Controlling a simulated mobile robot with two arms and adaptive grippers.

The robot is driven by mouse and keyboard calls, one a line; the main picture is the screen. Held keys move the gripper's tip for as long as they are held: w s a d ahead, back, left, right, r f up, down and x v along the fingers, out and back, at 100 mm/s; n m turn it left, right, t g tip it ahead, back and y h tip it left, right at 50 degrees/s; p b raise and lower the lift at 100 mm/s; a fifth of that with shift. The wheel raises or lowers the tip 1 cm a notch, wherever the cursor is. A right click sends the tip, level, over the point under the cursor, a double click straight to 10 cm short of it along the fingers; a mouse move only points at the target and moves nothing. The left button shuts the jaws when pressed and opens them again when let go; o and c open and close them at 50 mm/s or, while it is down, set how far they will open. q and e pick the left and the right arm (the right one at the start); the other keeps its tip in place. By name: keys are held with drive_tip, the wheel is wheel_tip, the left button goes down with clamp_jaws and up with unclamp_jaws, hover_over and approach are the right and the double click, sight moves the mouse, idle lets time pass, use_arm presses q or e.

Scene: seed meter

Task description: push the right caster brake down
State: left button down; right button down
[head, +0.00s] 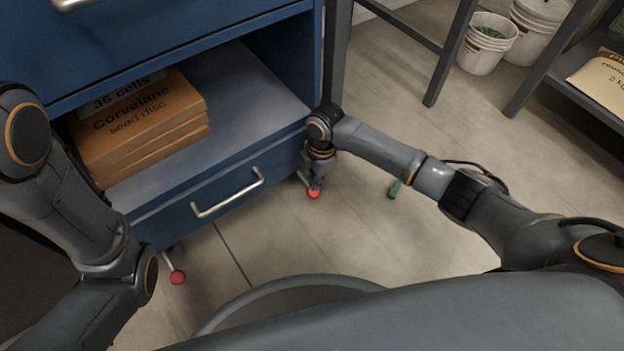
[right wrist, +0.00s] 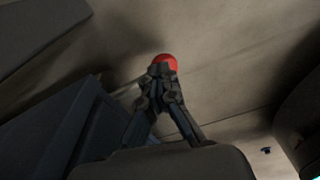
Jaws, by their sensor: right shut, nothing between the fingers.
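The right caster brake is a short lever with a red ball end (head: 314,193) low at the right front corner of the blue cabinet (head: 150,225). My right gripper (head: 315,184) is right at this red end, pointing down with its fingers shut. In the right wrist view the shut fingertips (right wrist: 161,70) overlap the red ball (right wrist: 165,61), which shows just beyond them. I cannot tell whether they touch. Another brake lever with a red ball (head: 177,277) sticks out under the cabinet's left front. My left gripper is out of view; only its arm shows at left.
Brown seed disc boxes (head: 140,125) lie on the open shelf above a drawer with a silver handle (head: 228,193). A small green object (head: 394,188) is on the floor to the right. White buckets (head: 487,42) stand at the back right. The floor between is mostly clear.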

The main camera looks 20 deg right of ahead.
drive_tip(key=d+p, duration=0.1)
drive_tip(key=d, duration=0.1)
drive_tip(key=d+r+p, duration=0.1)
drive_tip(key=shift+w+p, duration=0.3)
wheel_tip(320, 180, up, 12)
drive_tip(key=d, duration=0.1)
idle(0.4)
drive_tip(key=shift+d, duration=0.1)
idle(0.4)
